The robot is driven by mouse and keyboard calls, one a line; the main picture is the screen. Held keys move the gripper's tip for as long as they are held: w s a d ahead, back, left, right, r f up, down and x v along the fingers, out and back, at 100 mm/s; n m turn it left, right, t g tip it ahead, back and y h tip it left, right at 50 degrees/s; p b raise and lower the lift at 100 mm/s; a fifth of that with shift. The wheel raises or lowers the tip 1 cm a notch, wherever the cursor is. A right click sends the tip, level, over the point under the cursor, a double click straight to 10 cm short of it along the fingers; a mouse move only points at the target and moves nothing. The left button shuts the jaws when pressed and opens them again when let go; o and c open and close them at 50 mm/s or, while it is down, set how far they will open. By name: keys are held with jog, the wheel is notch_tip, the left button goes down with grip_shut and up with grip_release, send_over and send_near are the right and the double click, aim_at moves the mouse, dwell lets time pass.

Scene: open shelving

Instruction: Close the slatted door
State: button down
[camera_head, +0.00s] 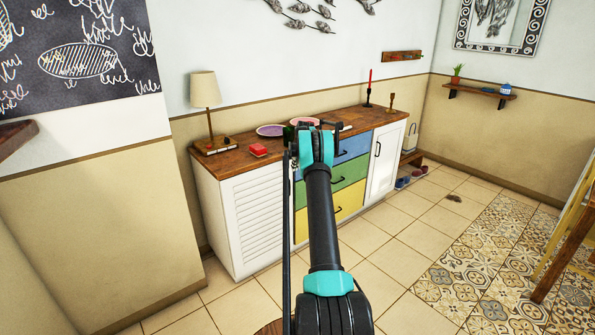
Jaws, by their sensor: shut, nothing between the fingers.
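The slatted door (256,225) is the white louvered panel at the left end of the wooden-topped cabinet (225,165). It looks close to flush with the cabinet front, but I cannot tell whether a gap remains. Its right edge is partly hidden by my arm. My arm reaches up from the bottom middle, and my gripper (335,127) shows as a small dark shape at its far end, over the cabinet top in the picture. The gripper is shut and empty. It appears up and to the right of the slatted door, and I see no contact with it.
Blue, green and yellow drawers (345,172) and a plain white door (385,160) fill the rest of the front.

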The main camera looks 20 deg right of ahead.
jog(key=shift+w+a, duration=0.1)
jog(key=shift+w, duration=0.55)
